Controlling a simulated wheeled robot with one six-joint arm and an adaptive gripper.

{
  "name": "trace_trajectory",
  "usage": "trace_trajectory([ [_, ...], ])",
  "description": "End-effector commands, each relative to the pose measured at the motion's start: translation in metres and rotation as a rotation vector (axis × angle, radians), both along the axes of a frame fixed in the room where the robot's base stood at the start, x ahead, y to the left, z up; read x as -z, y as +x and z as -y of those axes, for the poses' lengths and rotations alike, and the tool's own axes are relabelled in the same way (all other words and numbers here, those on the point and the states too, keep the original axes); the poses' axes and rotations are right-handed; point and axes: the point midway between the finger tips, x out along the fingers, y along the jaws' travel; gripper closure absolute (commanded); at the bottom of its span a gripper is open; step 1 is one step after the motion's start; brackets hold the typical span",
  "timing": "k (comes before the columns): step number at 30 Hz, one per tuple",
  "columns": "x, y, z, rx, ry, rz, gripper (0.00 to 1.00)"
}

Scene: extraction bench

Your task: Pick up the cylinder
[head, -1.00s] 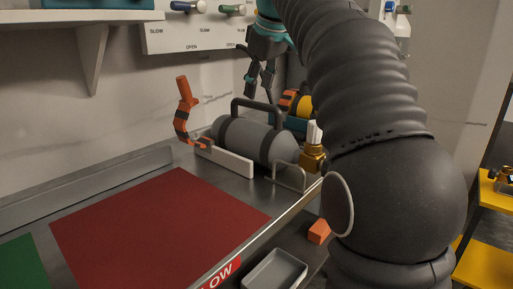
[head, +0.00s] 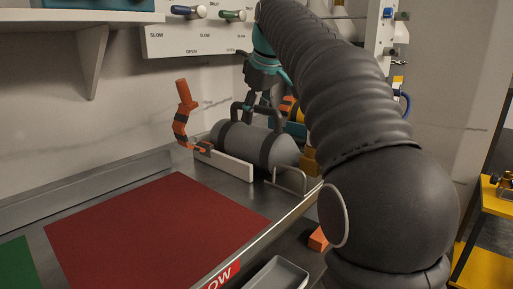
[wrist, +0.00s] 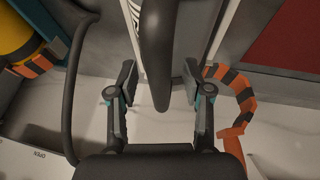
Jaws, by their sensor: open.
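The cylinder (head: 233,137) is a grey tank with dark bands, lying on its side on the metal bench in the head view. A dark carry handle (head: 237,113) arches over its top. My gripper (head: 262,103) is just above the cylinder, at its handle, pointing down. In the wrist view my gripper (wrist: 160,78) is open, with one finger on each side of the dark handle bar (wrist: 157,45). I see gaps between the bar and both fingers.
An orange-and-black strap (head: 181,120) stands left of the cylinder by a white block (head: 224,166). A wire loop (head: 290,178) is at its front right. A red mat (head: 150,230) covers the bench in front. A wall panel with valves (head: 200,32) is behind.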

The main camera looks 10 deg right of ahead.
Motion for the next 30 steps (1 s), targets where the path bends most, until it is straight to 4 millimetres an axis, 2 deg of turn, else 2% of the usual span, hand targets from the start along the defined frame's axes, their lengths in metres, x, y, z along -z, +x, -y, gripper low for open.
trace_trajectory([
  [23,0.0048,-0.0003,0.0000,0.000,0.000,0.000,0.50],
  [29,0.0049,-0.0003,-0.0001,0.000,0.000,0.000,1.00],
  [30,0.0049,-0.0003,-0.0001,0.000,0.001,-0.001,1.00],
])
